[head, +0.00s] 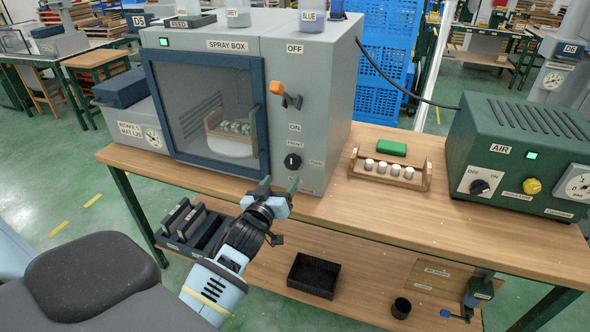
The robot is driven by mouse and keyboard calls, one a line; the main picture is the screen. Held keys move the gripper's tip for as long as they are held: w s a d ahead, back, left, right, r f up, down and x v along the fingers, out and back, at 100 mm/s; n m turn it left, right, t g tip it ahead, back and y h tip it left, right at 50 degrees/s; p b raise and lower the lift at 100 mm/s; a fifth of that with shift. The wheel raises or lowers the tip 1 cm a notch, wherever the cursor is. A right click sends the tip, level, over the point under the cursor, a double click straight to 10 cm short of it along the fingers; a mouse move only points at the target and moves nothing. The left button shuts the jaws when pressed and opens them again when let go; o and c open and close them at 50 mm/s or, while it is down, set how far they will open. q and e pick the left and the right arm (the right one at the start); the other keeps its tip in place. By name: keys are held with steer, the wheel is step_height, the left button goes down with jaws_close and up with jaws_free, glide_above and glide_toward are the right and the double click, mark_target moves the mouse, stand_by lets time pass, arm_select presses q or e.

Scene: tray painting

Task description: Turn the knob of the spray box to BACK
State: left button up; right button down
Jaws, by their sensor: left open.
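The grey spray box (228,57) stands on the wooden table, its blue-framed glass door shut. Its black knob (292,161) is low on the panel right of the door, with small labels around it; I cannot tell surely which one it points at. An orange-tipped lever (278,88) sits above, between OFF and ON, nearer OFF. Through the glass a wooden tray with pale green pieces rests on a white round plate (229,146). My left gripper (280,184) is open and empty, just below and left of the knob, apart from it. My right gripper is not in view.
A green AIR unit (520,130) stands at the right end. A black bin (313,275) is on the lower shelf. Bare tabletop lies front right.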

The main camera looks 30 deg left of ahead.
mark_target(291, 164)
arm_select(q)
steer(key=shift+x, duration=3.95)
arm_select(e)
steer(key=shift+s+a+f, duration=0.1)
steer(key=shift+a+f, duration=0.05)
arm_select(q)
steer(key=c, duration=1)
